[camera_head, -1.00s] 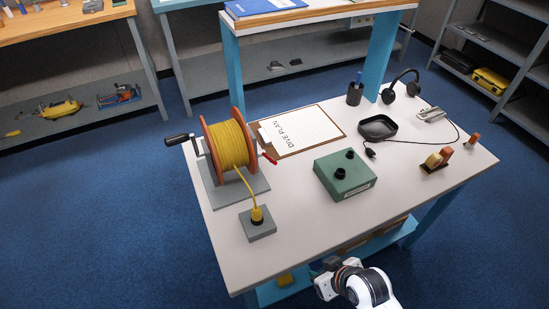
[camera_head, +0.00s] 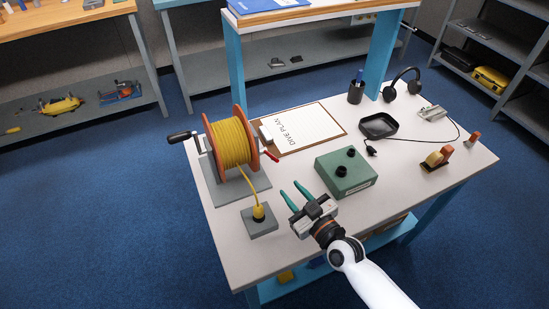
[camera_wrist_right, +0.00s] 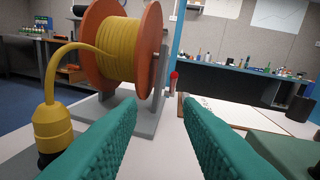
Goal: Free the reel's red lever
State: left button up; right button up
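The reel (camera_head: 229,142) has orange flanges and yellow cable and stands on a grey base at the table's left. Its red lever (camera_head: 270,156) sticks out on its right side, by the clipboard. In the right wrist view the red lever (camera_wrist_right: 173,80) shows upright beyond my fingers, right of the reel (camera_wrist_right: 112,48). My right gripper (camera_head: 290,192) is open and empty, with green fingers pointing toward the reel. It is above the table, between the grey cable block and the green box, well short of the lever. My left gripper is not in view.
The yellow cable runs down to a plug on a grey block (camera_head: 260,225). A green box (camera_head: 345,175) with black knobs stands right of my right gripper. The clipboard (camera_head: 318,124) lies behind. A black crank handle (camera_head: 180,137) sticks out left of the reel.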

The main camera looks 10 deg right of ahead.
aim_at(274, 157)
jog(key=shift+t, duration=0.4)
jog(key=x, duration=0.4)
jog(key=d+x, duration=0.1)
jog(key=x, duration=0.7)
jog(key=shift+w+d, duration=0.2)
jog(key=shift+w, duration=0.45)
grip_shut()
